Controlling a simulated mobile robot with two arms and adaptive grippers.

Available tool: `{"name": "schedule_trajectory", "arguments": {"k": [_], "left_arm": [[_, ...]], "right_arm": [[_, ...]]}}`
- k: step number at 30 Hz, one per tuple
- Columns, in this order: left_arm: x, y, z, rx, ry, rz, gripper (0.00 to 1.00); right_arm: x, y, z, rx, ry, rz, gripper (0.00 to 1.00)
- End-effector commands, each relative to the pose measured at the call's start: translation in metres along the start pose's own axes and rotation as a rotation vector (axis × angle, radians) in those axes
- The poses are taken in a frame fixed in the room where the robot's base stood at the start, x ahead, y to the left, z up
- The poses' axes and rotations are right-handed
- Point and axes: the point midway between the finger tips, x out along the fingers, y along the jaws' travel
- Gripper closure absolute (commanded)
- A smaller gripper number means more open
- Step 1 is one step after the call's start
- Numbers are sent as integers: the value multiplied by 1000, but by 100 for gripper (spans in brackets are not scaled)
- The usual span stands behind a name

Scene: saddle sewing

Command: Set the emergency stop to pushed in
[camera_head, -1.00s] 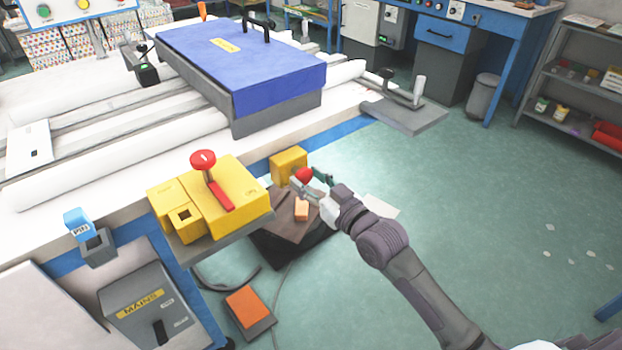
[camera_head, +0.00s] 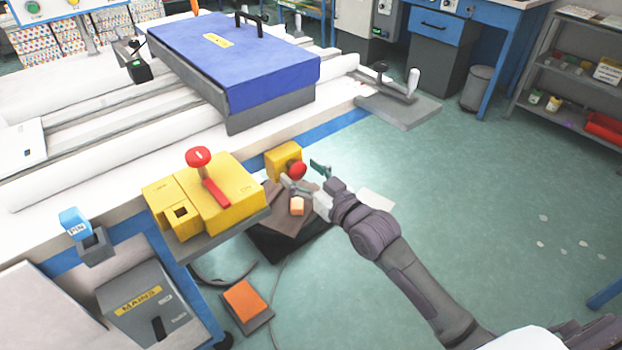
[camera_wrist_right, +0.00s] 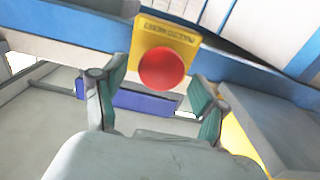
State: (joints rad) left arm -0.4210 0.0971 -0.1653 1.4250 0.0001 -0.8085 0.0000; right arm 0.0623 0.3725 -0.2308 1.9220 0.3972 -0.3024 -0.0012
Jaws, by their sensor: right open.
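The emergency stop is a red round button (camera_head: 298,170) on a yellow box (camera_head: 283,156) fixed at the front edge of the machine table. In the right wrist view the red button (camera_wrist_right: 162,69) faces the camera on its yellow plate (camera_wrist_right: 165,32). My right gripper (camera_head: 306,176) is open close in front of the button. In the wrist view its fingers (camera_wrist_right: 155,95) stand apart, one on each side of the button's lower part. I cannot tell whether they touch it. How far the button stands out is hard to tell. My left gripper is not in view.
A larger yellow box (camera_head: 232,199) with a red-knobbed lever (camera_head: 199,158) stands left of the stop. A grey mains box (camera_head: 151,302) is at lower left.

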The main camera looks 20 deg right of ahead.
Motion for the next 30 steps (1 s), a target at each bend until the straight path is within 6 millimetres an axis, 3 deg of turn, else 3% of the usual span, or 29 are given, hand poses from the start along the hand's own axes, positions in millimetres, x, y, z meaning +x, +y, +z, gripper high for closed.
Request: {"name": "schedule_trajectory", "arguments": {"k": [5, 12, 18, 30], "left_arm": [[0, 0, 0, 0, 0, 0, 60], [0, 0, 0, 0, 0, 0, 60], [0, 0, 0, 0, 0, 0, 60], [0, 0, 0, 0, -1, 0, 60]], "right_arm": [[-25, 0, 2, -1, -3, -1, 28], [-78, 0, 2, 0, -5, -1, 28], [-107, 0, 1, -1, -2, -1, 28], [-117, 0, -1, 0, 2, -1, 28]]}}
